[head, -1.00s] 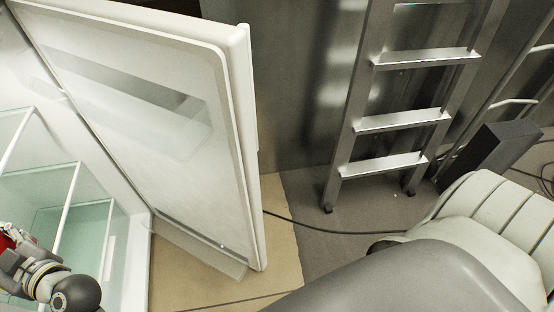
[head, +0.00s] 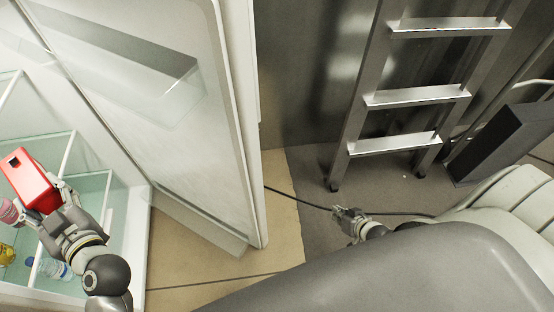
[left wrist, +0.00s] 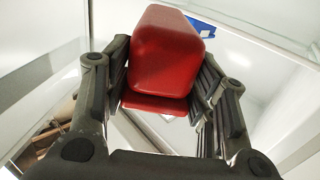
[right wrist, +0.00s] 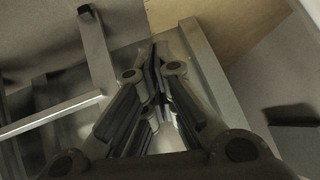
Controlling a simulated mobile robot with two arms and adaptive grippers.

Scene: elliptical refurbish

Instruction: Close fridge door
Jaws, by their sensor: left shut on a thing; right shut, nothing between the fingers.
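The fridge door (head: 165,95) stands open, its inner side with a clear shelf facing me. The fridge interior (head: 95,185) with glass shelves lies at the left. My left gripper (head: 45,205) is inside the fridge opening, shut on a red box (head: 33,178); the box also shows between the fingers in the left wrist view (left wrist: 165,60). My right gripper (head: 348,212) is shut and empty, low over the floor to the right of the door and apart from it. It also shows in the right wrist view (right wrist: 158,60).
Bottles (head: 55,268) and a pink item (head: 10,211) are in the fridge. A metal ladder (head: 400,98) leans at the back right, near a dark box (head: 500,145) and a pale ribbed seat (head: 500,215). A cable (head: 300,199) crosses the floor.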

